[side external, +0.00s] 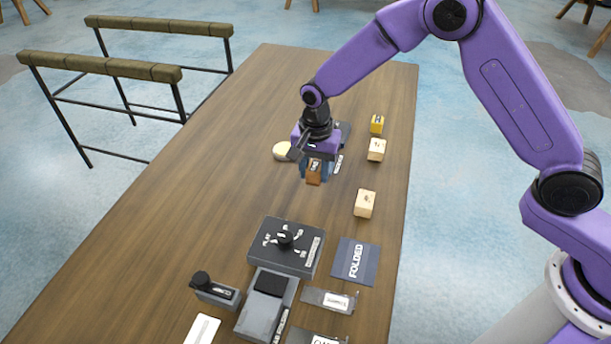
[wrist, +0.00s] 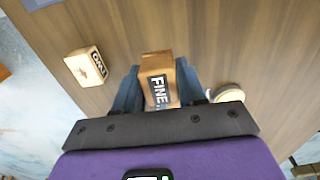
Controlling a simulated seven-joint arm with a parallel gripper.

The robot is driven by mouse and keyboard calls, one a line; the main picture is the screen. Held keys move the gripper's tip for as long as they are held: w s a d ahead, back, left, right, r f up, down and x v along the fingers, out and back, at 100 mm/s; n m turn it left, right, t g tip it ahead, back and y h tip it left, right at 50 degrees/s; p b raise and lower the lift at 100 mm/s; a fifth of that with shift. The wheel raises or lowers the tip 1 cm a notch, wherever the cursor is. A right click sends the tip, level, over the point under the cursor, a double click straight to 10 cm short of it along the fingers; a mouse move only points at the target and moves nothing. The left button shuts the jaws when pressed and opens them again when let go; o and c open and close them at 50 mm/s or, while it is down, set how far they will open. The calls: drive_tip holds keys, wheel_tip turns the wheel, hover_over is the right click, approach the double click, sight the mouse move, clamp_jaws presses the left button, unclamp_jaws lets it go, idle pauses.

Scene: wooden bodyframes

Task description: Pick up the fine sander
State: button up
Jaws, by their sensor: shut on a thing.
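The fine sander is a brown block (wrist: 157,72) with a "FINE" label, seen between the two blue fingers in the wrist view. It also shows in the side view (side external: 314,173) as a small brown block. My gripper (wrist: 157,88) is shut on it, one finger on each side. In the side view my gripper (side external: 315,170) points down over the far half of the wooden table (side external: 210,150). I cannot tell whether the block touches the table.
A pale block (side external: 365,204) stands nearer, right of my gripper. Another pale block (side external: 376,150) and a yellow block (side external: 377,124) stand behind it. A round cream thing (side external: 283,151) is just left of my gripper. Dark boxes (side external: 285,247) and a "FOLDED" sheet (side external: 355,262) fill the near end.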

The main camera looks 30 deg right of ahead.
drive_tip(key=s+d+r, duration=0.5)
drive_tip(key=s+r, duration=0.1)
drive_tip(key=s, duration=0.4)
drive_tip(key=shift+r, duration=0.2)
